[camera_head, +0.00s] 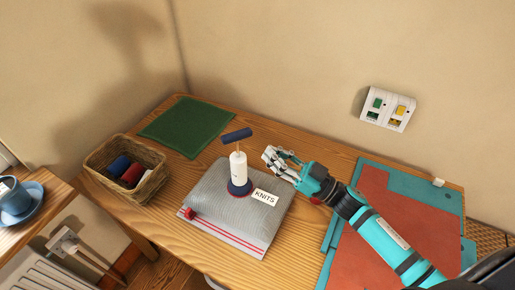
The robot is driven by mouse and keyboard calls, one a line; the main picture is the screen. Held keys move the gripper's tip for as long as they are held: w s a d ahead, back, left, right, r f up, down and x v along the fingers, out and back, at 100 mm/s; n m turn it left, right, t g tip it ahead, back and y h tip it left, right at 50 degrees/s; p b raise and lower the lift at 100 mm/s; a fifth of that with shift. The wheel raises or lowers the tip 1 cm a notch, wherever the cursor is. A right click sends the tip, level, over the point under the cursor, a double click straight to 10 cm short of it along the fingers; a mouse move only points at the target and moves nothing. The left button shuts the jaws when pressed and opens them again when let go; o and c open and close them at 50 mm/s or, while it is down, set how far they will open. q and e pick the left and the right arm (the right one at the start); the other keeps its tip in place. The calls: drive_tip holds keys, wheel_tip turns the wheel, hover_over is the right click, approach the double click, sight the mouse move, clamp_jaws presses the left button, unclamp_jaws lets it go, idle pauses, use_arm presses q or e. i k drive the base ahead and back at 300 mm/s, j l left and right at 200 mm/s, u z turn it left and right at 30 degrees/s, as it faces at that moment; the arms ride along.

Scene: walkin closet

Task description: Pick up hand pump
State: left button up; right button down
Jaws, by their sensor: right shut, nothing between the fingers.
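The hand pump (238,169) stands upright on a grey bag (216,201) with a label reading KNITS. It has a white body, a dark blue T-handle at the top and a dark base. My right gripper (270,155) is just right of the pump's upper body, at about its height in the picture. It is shut and empty, and a small gap shows between it and the pump. My left gripper is not in view.
A wicker basket (108,181) with rolled cloths stands left of the bag. A green mat (187,126) lies behind. A red and teal folder (400,215) lies at right under my arm. A wall switch panel (388,109) is behind.

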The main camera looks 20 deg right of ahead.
sight(240, 185)
drive_tip(key=k+j, duration=0.3)
drive_tip(key=k, duration=0.15)
drive_tip(key=k+j, duration=0.3)
drive_tip(key=k, duration=0.15)
drive_tip(key=k+j, duration=0.25)
drive_tip(key=k, duration=0.25)
